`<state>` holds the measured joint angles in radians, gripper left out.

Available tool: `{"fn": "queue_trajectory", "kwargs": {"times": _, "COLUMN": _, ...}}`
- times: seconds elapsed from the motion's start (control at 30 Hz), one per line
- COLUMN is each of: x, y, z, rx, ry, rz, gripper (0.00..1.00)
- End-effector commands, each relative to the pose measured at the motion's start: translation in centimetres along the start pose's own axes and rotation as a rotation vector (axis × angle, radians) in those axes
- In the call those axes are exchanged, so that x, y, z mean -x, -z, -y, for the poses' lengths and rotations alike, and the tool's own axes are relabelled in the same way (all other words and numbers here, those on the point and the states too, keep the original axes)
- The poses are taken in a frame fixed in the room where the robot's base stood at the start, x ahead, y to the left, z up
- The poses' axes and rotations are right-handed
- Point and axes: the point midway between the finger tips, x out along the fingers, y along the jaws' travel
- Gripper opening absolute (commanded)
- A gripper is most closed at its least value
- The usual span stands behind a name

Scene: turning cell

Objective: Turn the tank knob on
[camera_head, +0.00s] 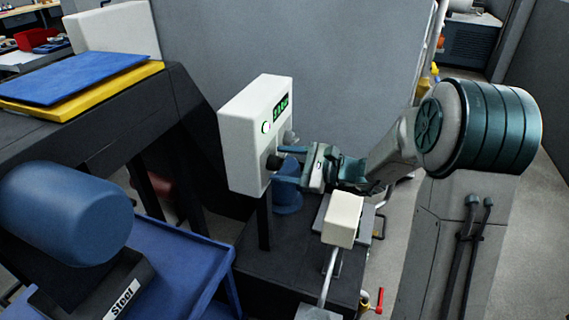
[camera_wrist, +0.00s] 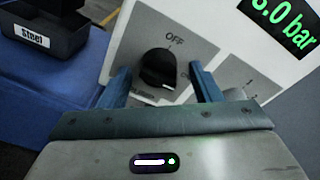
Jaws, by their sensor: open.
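The tank knob (camera_wrist: 158,69) is a black round knob on a white control box (camera_wrist: 125,48), below the printed word "OFF". In the head view the knob (camera_head: 273,162) shows low on the face of the white box (camera_head: 240,140). My gripper (camera_wrist: 160,82) is open, with one blue finger on each side of the knob. I cannot tell whether the fingers touch it. In the head view my gripper (camera_head: 284,164) reaches the box from the right. The knob's lower part and nearby lettering are partly hidden in the wrist view.
A green display (camera_wrist: 284,22) on the box reads "3.0 bar" or similar, its first digit cut off. A blue cart (camera_head: 190,275) with a bin labelled "Steel" (camera_head: 122,297) stands at lower left. A white block on a post (camera_head: 342,220) stands below my arm.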

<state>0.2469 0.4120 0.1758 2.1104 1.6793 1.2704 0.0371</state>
Motion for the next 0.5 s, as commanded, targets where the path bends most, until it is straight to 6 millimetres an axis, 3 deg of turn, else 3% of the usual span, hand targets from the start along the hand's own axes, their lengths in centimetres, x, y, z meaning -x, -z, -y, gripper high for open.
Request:
{"fn": "queue_trajectory", "kwargs": {"times": 0.23, "x": 2.3, "y": 0.1, "z": 0.1, "rx": 0.000, "ry": 0.003, "rz": -0.003, "gripper": 0.58}}
{"fn": "queue_trajectory", "kwargs": {"times": 0.5, "x": 8.6, "y": 0.1, "z": 0.1, "rx": 0.000, "ry": 0.005, "rz": -0.005, "gripper": 0.58}}
